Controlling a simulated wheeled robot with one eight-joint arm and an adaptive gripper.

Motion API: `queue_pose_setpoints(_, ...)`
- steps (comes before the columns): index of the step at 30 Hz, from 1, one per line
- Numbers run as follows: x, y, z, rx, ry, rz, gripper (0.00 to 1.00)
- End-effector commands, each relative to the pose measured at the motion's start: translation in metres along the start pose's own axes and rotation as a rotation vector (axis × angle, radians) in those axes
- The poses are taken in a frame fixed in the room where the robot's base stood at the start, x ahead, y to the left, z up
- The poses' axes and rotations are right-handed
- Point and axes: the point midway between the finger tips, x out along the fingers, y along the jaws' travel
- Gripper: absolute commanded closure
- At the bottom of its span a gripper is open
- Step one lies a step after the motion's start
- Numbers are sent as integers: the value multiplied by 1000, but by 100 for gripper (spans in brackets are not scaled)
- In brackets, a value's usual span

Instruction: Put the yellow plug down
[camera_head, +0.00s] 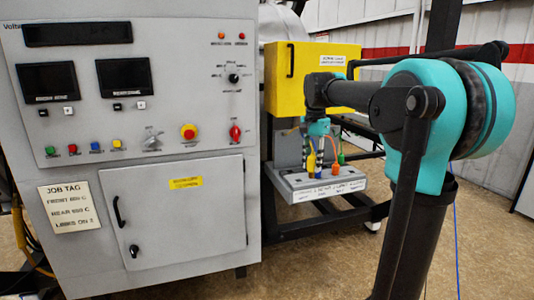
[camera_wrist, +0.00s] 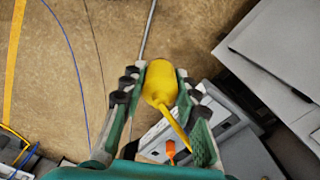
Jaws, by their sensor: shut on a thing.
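The yellow plug (camera_wrist: 158,82) is between the two fingers of my gripper (camera_wrist: 160,92) in the wrist view. Its thick body is gripped, and a thinner yellow part slants to the lower right. In the head view my gripper (camera_head: 318,128) is small and sits above the grey plug stand (camera_head: 345,188), with the yellow plug (camera_head: 311,161) just below it. I cannot tell whether the plug touches the stand. An orange plug (camera_head: 341,158) stands to the right; it also shows in the wrist view (camera_wrist: 171,151).
A yellow box (camera_head: 285,80) is behind my gripper. The grey control cabinet (camera_head: 130,150) with a job tag (camera_head: 69,207) fills the left. A dark frame (camera_head: 322,230) carries the stand. Bare floor (camera_head: 315,270) lies in front.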

Motion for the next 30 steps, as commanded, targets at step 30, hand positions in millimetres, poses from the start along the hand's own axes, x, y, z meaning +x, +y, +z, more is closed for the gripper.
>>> queue_pose_setpoints(30, 283, -36, -80, -715, 0, 1, 98)
